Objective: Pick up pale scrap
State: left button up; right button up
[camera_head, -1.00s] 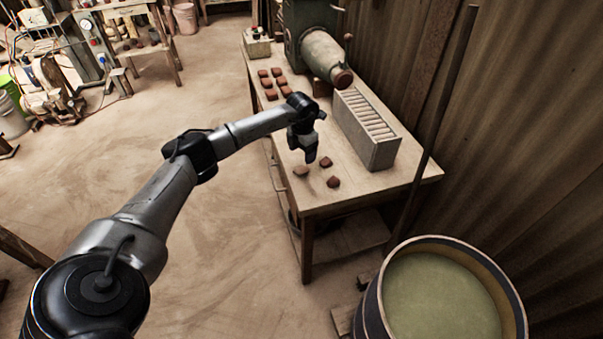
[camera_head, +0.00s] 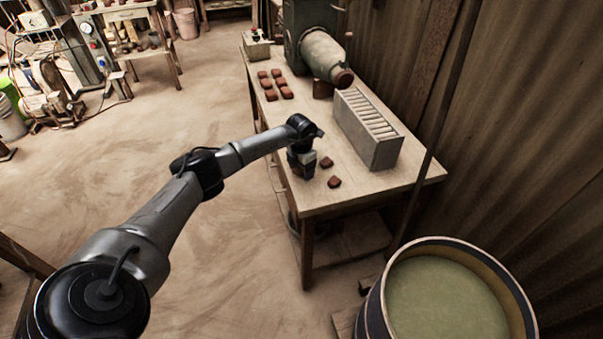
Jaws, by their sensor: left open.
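My left gripper (camera_head: 304,174) is open and points down, low over the near part of the wooden table (camera_head: 350,195). Two dark red-brown scraps lie just to the right of the gripper: one (camera_head: 326,162) slightly farther back and one (camera_head: 334,181) nearer the front edge. My right gripper is not in view.
A grey slotted rack (camera_head: 372,145) stands on the table's right side. Several red-brown pieces (camera_head: 276,80) lie in rows farther back, beside a green machine (camera_head: 325,55). A barrel of greenish liquid (camera_head: 445,300) stands at the front right. Open floor lies left.

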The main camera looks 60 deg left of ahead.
pick_arm(q)
jog(key=shift+c, duration=0.2)
jog(key=shift+c, duration=0.9)
jog(key=c, duration=0.9)
jog(key=shift+o, duration=0.2)
jog(key=shift+r, duration=0.15)
